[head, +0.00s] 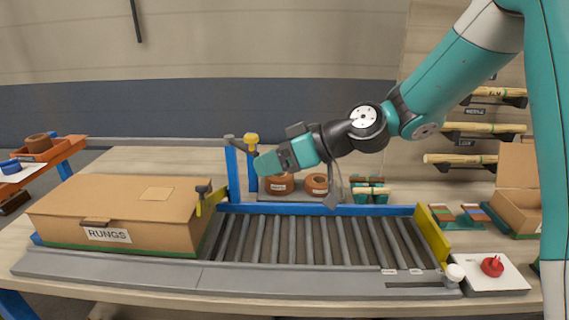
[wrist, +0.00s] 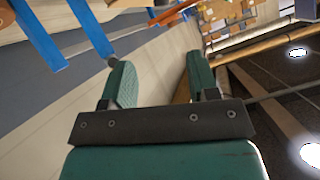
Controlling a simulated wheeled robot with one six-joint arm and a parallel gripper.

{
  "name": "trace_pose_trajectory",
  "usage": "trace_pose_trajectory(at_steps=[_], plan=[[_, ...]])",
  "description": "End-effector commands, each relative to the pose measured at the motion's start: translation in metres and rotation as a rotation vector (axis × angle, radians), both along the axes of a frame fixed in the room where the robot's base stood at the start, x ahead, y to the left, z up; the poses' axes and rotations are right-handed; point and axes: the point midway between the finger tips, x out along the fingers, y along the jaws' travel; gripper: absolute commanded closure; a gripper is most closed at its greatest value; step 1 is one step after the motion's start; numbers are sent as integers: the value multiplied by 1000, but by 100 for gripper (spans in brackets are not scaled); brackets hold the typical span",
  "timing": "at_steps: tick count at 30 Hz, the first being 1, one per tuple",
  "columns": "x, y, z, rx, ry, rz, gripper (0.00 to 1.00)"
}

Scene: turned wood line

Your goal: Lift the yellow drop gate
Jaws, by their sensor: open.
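A yellow plate, apparently the drop gate (head: 214,197), stands low across the roller lane beside the right end of the RUNGS carton (head: 120,212). The carton hides part of it. A dark-topped handle (head: 203,190) rises at its near end. Two blue posts (head: 232,172) stand at its far end, one with a yellow knob (head: 251,139) on top. My gripper (head: 263,164) is open and empty, above and right of the gate, with its fingers pointing left. In the wrist view its two green fingers (wrist: 158,72) are apart, with blue posts (wrist: 92,28) at upper left.
The roller conveyor (head: 310,238) is empty right of the gate, ending at a yellow end plate (head: 433,236). Brown coils (head: 317,184) sit behind it. A red button (head: 492,266) on a white box is at the right front. An open carton (head: 519,205) stands at right.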

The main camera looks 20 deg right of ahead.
Motion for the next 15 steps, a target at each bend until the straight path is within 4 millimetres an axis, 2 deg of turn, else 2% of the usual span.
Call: trace_pose_trajectory(at_steps=[2,6,15], plan=[[-4,-11,4,-1,-1,-4,46],[-9,-19,10,0,-1,-2,46],[-11,-21,12,0,0,0,46]])
